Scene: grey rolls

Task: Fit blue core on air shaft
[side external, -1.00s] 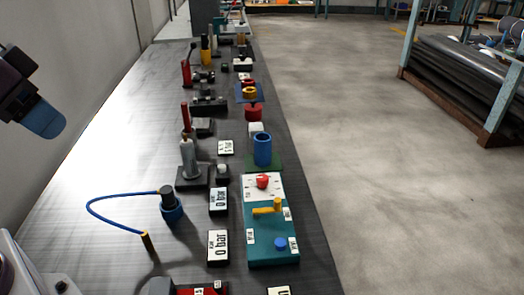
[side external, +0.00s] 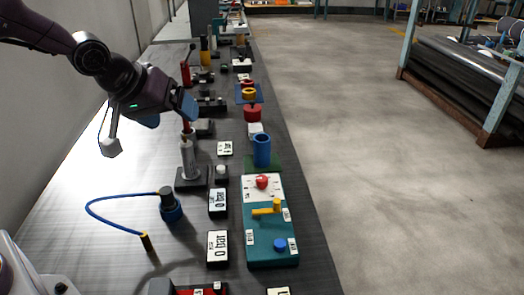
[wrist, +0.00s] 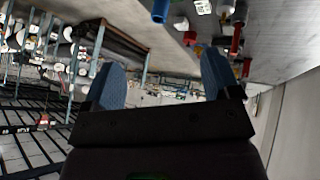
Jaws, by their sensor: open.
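The blue core (side external: 262,150) is an upright open tube on a green pad (side external: 276,165), right of the middle in the side view. A blue tube, likely this core (wrist: 160,10), is cut off at the top of the wrist view. A grey upright cylinder with a red top (side external: 188,160) stands left of it; I cannot tell whether it is the air shaft. A dark upright piece with a blue collar (side external: 171,213) joins a blue hose. My gripper (side external: 172,116) is open and empty, above the bench near the red top. Its blue fingers show apart in the wrist view (wrist: 163,62).
A teal panel (side external: 272,258) with red, yellow and blue controls lies in front of the core. Several "0 bar" plates (side external: 218,247) lie beside it. More rolls and stands line the bench behind. The wall is at left, open floor (side external: 400,200) at right.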

